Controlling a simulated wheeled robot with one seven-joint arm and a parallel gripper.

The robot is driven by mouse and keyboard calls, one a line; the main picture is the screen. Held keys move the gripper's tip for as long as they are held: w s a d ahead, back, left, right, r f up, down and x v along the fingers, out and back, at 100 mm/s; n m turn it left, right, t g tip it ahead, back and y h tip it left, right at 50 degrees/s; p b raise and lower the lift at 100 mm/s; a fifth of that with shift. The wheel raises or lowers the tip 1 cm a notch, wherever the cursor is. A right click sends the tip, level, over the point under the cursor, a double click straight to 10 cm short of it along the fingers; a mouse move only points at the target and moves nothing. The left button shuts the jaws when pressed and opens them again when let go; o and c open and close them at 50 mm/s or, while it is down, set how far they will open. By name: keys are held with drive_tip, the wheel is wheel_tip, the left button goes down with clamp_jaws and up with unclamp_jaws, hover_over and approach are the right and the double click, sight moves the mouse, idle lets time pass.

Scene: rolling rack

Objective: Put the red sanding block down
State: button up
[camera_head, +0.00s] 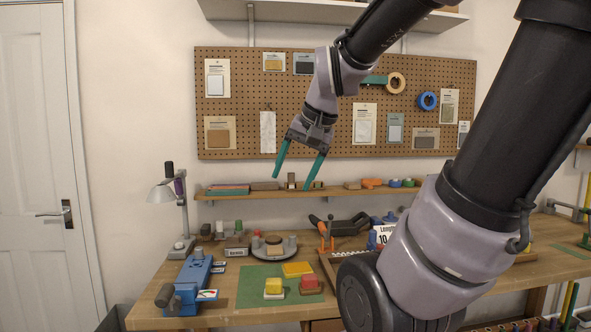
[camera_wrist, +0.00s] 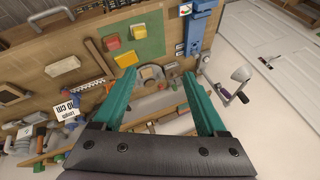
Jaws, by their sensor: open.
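A red block (camera_head: 310,282) sits on the right part of the green mat (camera_head: 252,291) on the workbench. It also shows in the wrist view (camera_wrist: 112,43), on the mat's left edge side. A yellow block (camera_head: 273,285) on a pale base stands to its left, and a flat yellow piece (camera_head: 297,269) lies behind them. My gripper (camera_head: 292,182) has teal fingers, spread apart and empty, high above the bench in front of the wall shelf. In the wrist view, nothing is between the fingertips (camera_wrist: 159,78).
A blue vise (camera_head: 192,284) and a lamp (camera_head: 166,192) stand at the bench's left. A round tray (camera_head: 274,246) with small items is behind the mat. A narrow shelf (camera_head: 340,191) and a pegboard (camera_head: 240,120) are on the wall. Tools crowd the bench's right half.

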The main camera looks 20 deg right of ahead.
drive_tip(key=s, duration=0.1)
drive_tip(key=s+a+r+n, duration=0.1)
drive_tip(key=s+n+t, duration=0.1)
drive_tip(key=shift+s+a+r, duration=0.2)
drive_tip(key=shift+s+r, duration=0.1)
drive_tip(key=shift+s, duration=0.1)
idle(1.0)
